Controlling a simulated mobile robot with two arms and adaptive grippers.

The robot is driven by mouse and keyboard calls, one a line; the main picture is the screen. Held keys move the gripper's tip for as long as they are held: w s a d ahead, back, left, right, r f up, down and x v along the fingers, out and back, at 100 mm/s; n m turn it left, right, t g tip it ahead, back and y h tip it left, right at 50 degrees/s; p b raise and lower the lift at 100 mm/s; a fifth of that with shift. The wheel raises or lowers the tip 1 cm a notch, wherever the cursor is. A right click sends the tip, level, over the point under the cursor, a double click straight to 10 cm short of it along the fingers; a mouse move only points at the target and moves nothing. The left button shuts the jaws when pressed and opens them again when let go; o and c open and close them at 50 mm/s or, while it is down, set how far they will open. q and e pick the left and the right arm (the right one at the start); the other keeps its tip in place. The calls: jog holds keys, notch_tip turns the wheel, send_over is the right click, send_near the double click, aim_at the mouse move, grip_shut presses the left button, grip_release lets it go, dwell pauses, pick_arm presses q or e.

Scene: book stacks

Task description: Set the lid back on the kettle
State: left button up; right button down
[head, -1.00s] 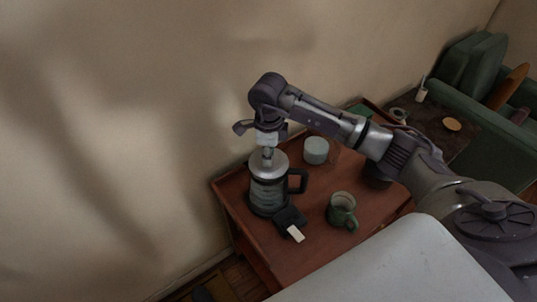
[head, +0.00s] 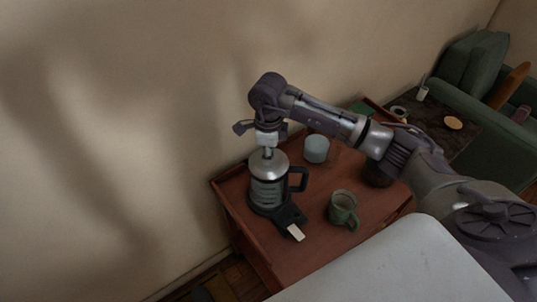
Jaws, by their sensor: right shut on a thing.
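The kettle (head: 267,192), silver with a dark handle on its right side, stands upright on a dark base on the small reddish-brown table. Its silver lid (head: 268,167) is at the kettle's top, in line with the body. I cannot tell from this angle whether it is fully seated. My right gripper (head: 267,151) points down from above and is shut on the lid's knob; the fingertips are small and partly hidden. My left gripper is not in view.
A green mug (head: 342,209) stands right of the kettle, and a pale cup (head: 316,149) stands behind it. The table (head: 285,255) is close to the wall. A pale surface (head: 385,270) fills the lower right. A green armchair (head: 475,115) is farther back.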

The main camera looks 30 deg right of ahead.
jog(key=shift+c, duration=1.9)
grip_release()
jog(key=shift+r, duration=0.1)
jog(key=shift+r+p, duration=2.3)
jog(key=shift+r, duration=1.65)
jog(key=shift+s+f, duration=0.1)
jog(key=shift+s, duration=0.05)
